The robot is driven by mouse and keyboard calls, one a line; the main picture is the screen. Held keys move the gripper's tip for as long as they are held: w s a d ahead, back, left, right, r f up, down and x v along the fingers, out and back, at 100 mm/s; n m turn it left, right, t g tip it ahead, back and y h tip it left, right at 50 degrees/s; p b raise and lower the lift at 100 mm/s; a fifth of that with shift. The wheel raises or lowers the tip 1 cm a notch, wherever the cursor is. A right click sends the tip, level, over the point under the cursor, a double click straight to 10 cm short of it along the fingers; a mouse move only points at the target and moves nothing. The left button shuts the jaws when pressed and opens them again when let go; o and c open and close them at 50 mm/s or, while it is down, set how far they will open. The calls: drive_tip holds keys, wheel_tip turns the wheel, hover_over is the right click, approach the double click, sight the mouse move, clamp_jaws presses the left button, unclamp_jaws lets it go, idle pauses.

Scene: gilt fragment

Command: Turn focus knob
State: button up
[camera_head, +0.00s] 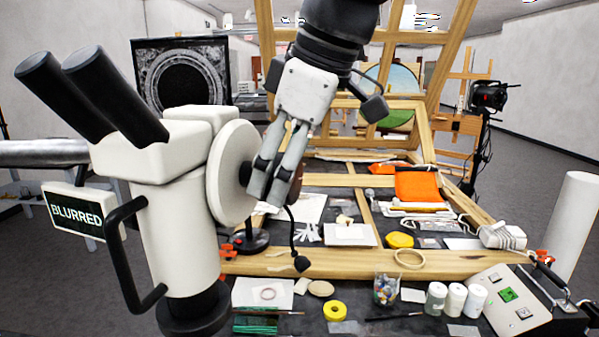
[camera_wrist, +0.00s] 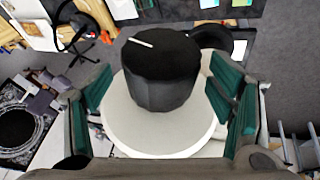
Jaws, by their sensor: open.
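A white microscope (camera_head: 178,220) with two black eyepieces stands at the left of the head view. A sign on its left side (camera_head: 76,212) reads "BLURRED". A large white disc (camera_head: 232,172) sits on its right side. In the wrist view the black focus knob (camera_wrist: 162,72), with a white mark line on top, stands out from the white disc (camera_wrist: 160,135). My gripper (camera_head: 268,180) is beside the disc in the head view, hiding most of the knob there. In the wrist view my gripper (camera_wrist: 170,105) is open, with a green-padded finger on each side of the knob and gaps between.
A wooden frame (camera_head: 390,263) lies across the worktable to the right, with orange cloth (camera_head: 419,187), jars (camera_head: 456,298) and small tools around it. A control box (camera_head: 515,300) is at the lower right. A black cable hangs near my gripper.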

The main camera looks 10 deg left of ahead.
drive_tip(key=shift+x, duration=1)
drive_tip(key=c, duration=1.2)
drive_tip(key=shift+w, duration=0.1)
drive_tip(key=shift+w+f+g+b, duration=0.1)
drive_tip(key=shift+w+g+b, duration=0.05)
drive_tip(key=shift+g+b, duration=0.7)
drive_tip(key=shift+m+g+y+b, duration=0.35)
drive_tip(key=shift+m+g+y, duration=0.25)
drive_tip(key=shift+g, duration=1.15)
